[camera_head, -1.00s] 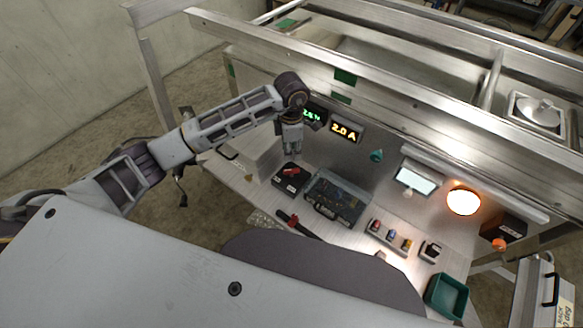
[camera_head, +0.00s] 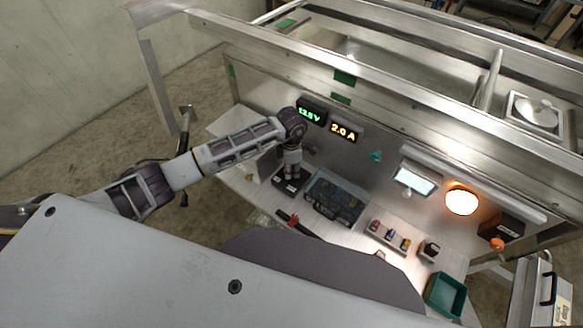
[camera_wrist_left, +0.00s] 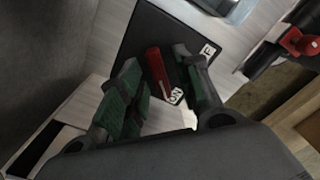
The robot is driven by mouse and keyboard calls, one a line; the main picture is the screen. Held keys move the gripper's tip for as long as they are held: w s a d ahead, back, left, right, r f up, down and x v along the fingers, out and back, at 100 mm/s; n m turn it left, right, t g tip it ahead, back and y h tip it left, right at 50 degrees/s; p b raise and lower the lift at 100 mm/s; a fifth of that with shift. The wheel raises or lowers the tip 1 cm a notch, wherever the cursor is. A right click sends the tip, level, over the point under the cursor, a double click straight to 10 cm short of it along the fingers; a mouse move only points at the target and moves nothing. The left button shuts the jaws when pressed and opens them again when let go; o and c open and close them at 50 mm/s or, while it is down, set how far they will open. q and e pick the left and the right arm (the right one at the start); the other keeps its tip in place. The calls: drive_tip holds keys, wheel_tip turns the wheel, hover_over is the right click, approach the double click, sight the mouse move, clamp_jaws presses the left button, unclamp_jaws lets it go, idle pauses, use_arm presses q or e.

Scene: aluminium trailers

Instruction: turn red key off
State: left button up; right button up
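The red key (camera_wrist_left: 157,74) sits on a black switch box (camera_wrist_left: 140,42) with white labels. In the left wrist view the key points towards the "ON" label (camera_wrist_left: 175,96), and another label (camera_wrist_left: 209,48) is partly cut by my finger. My left gripper (camera_wrist_left: 165,95) is open, with one green-padded finger on each side of the key; I cannot tell whether the pads touch it. In the head view the left gripper (camera_head: 291,174) is down over the black box (camera_head: 287,186) and hides the key. My right gripper does not show.
A grey case of parts (camera_head: 335,198) stands close to the right of the box. A red-handled tool (camera_head: 294,221) lies in front of it. Lit displays reading 12.5 V (camera_head: 311,112) and 2.0 A (camera_head: 343,132) are on the back panel. An amber lamp (camera_head: 461,201) glows at the right.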

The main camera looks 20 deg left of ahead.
use_arm(q)
clamp_jaws()
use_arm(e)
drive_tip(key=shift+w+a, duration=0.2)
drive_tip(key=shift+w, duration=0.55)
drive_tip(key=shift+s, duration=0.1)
